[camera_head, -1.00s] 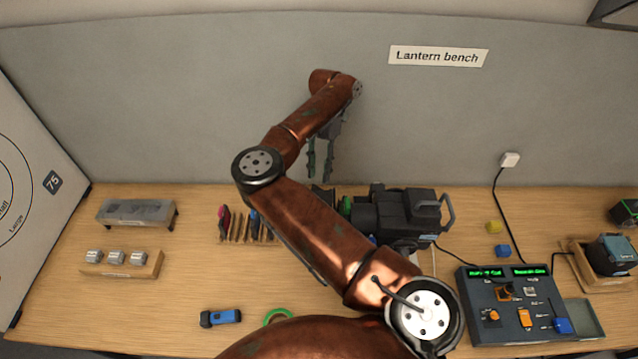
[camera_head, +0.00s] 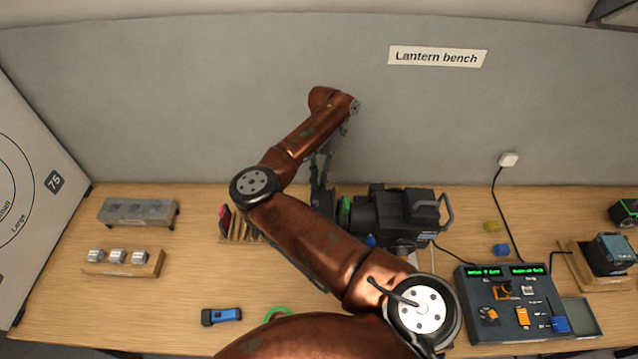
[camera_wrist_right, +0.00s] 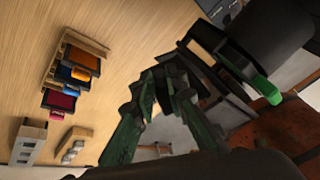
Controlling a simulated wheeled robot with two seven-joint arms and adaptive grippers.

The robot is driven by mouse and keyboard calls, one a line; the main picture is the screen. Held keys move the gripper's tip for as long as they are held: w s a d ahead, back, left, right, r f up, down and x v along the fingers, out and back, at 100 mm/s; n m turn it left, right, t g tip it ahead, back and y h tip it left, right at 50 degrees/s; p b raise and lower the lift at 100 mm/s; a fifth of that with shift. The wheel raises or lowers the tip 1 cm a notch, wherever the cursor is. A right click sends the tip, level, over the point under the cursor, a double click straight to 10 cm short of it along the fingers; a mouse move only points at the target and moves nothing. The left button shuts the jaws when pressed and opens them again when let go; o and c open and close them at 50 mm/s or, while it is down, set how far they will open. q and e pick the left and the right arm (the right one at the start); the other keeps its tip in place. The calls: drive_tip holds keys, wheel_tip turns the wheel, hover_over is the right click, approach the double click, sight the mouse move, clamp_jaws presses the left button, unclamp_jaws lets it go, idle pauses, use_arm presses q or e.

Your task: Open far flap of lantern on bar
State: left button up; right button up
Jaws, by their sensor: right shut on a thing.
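The black lantern (camera_head: 405,212) stands on the bench in the head view, with its dark flaps at its left end and a green tab (camera_head: 345,208) there. In the right wrist view its dark body (camera_wrist_right: 270,25) is at the upper right, with the green tab (camera_wrist_right: 266,90) below it. My right gripper (camera_head: 320,190) reaches down at the flap end, partly hidden by my arm. In the wrist view its green-grey fingers (camera_wrist_right: 166,85) are shut on a dark flap edge; the exact contact is hard to see. My left gripper is out of view.
A wooden rack of coloured filters (camera_head: 238,228) stands left of the lantern, partly behind my arm. A fader console (camera_head: 525,305) is at the right. A blue torch (camera_head: 221,316) and a green ring (camera_head: 278,314) lie in front. The left front bench is mostly clear.

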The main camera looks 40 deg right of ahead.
clamp_jaws()
drive_tip(key=shift+a+n+h+b, duration=0.2)
drive_tip(key=shift+n+h+b, duration=0.1)
drive_tip(key=shift+n+b, duration=0.25)
drive_tip(key=n+b, duration=0.1)
drive_tip(key=a+n+h+b, duration=0.1)
drive_tip(key=n, duration=0.1)
drive_tip(key=shift+a+g, duration=0.25)
drive_tip(key=shift+g, duration=0.05)
drive_tip(key=a+n+h+b, duration=0.1)
drive_tip(key=n+b, duration=0.1)
drive_tip(key=shift+s+a+n, duration=0.15)
drive_tip(key=shift+a+n, duration=0.05)
drive_tip(key=shift+n, duration=0.15)
drive_tip(key=shift+s+a+r+n+h+b, duration=0.1)
drive_tip(key=shift+a+n+h+b, duration=0.15)
drive_tip(key=shift+n, duration=0.25)
drive_tip(key=shift+s+a+n+h+b, duration=0.1)
drive_tip(key=shift+n+h+b, duration=0.1)
drive_tip(key=shift+n+h, duration=0.25)
drive_tip(key=o, duration=0.7)
unclamp_jaws()
drive_tip(key=shift+c, duration=0.2)
